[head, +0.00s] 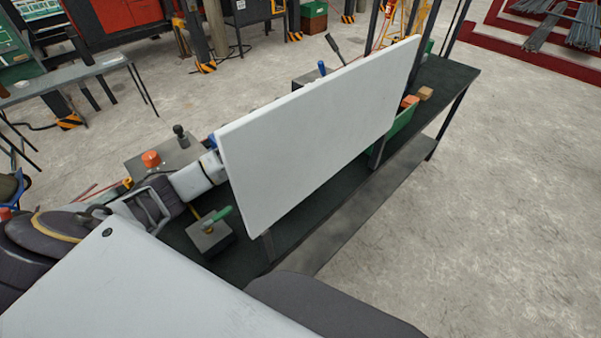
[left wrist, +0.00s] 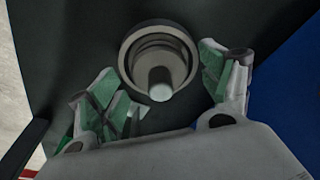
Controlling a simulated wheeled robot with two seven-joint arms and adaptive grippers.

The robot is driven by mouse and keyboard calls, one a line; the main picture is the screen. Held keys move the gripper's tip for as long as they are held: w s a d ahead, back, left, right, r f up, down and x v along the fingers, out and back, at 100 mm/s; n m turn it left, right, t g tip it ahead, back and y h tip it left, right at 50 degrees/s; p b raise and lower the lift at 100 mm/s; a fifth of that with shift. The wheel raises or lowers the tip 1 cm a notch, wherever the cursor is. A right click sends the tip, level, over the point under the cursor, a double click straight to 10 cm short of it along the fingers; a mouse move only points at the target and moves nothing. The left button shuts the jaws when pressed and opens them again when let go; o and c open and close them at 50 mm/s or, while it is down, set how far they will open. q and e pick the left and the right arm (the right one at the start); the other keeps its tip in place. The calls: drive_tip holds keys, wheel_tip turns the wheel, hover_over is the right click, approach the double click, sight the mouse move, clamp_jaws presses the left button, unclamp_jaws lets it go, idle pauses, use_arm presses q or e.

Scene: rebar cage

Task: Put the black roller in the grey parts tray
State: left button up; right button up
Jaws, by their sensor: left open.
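In the left wrist view my left gripper (left wrist: 162,88) is open, its green-padded fingers apart. A round grey hollow piece with a pale round end inside it (left wrist: 158,58) lies between and just beyond the fingertips. It may be the roller seen end-on, but I cannot tell, and contact with the fingers is not clear. In the head view my left arm reaches in from the left and its gripper is hidden behind a large white panel. I cannot make out a black roller or a grey parts tray in the head view. My right gripper is not in view.
The white panel (head: 320,130) stands upright along the dark bench (head: 450,78). A grey block with a green handle (head: 211,232) is at the near end. A green bin (head: 400,128) is beyond the panel. A blue surface (left wrist: 285,95) borders the wrist view's right.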

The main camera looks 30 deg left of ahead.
use_arm(q)
drive_tip(key=c, duration=1.5)
drive_tip(key=shift+c, duration=0.2)
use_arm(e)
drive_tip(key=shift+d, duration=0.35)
use_arm(q)
drive_tip(key=shift+r, duration=0.1)
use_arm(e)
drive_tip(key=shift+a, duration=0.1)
